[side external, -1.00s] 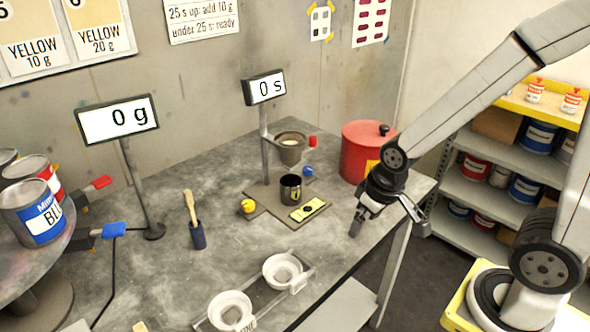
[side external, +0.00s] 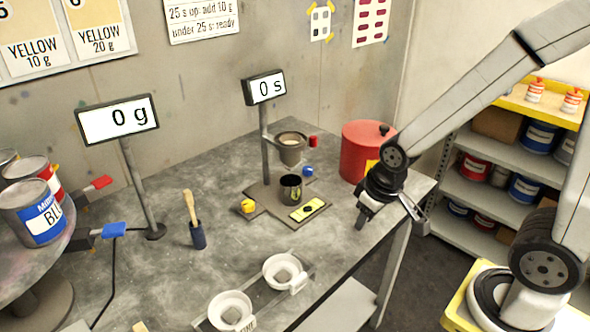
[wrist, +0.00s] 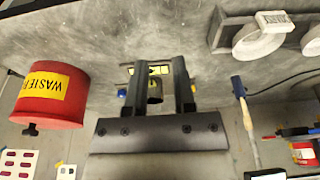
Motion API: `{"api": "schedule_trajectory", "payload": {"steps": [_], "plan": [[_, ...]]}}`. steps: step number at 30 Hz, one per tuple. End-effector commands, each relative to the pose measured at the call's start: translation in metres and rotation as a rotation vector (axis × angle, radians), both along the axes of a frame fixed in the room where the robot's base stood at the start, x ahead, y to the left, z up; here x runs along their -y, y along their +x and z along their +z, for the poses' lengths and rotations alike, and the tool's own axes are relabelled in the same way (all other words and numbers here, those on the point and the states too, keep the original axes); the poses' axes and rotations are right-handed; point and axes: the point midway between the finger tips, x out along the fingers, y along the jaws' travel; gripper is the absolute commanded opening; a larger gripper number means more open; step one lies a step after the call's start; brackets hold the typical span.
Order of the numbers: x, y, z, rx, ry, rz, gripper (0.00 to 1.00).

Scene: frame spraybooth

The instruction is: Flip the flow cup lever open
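The flow cup (side external: 291,150) is a grey cup with pale liquid, held on the post under the "0 s" display. Its red lever (side external: 313,141) sticks out at its right side. A dark cup (side external: 291,189) stands below it on the plate and also shows between my fingers in the wrist view (wrist: 155,92). My gripper (side external: 362,217) is right of and nearer than the flow cup, apart from it, pointing down over the table's right part. In the wrist view my gripper (wrist: 158,82) has its fingers apart with nothing held. I cannot make out the lever there.
A red waste bin (side external: 368,152) stands close behind my gripper. Yellow (side external: 248,206) and blue (side external: 308,171) knobs and a yellow timer-like block (side external: 307,210) sit on the plate. A brush in a holder (side external: 197,232) and white cups (side external: 282,270) are further left and in front.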

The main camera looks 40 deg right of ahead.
Motion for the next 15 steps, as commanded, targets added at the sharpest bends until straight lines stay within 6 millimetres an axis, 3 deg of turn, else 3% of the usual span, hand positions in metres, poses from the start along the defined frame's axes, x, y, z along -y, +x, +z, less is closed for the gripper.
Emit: {"api": "schedule_trajectory", "payload": {"steps": [1,3,15], "plan": [[0.001,0.003,0.001,0.005,0.000,0.004,0.14],[0.002,0.007,0.002,0.014,-0.002,0.019,0.00],[0.023,0.061,0.023,0.123,-0.050,0.192,0.00]]}}
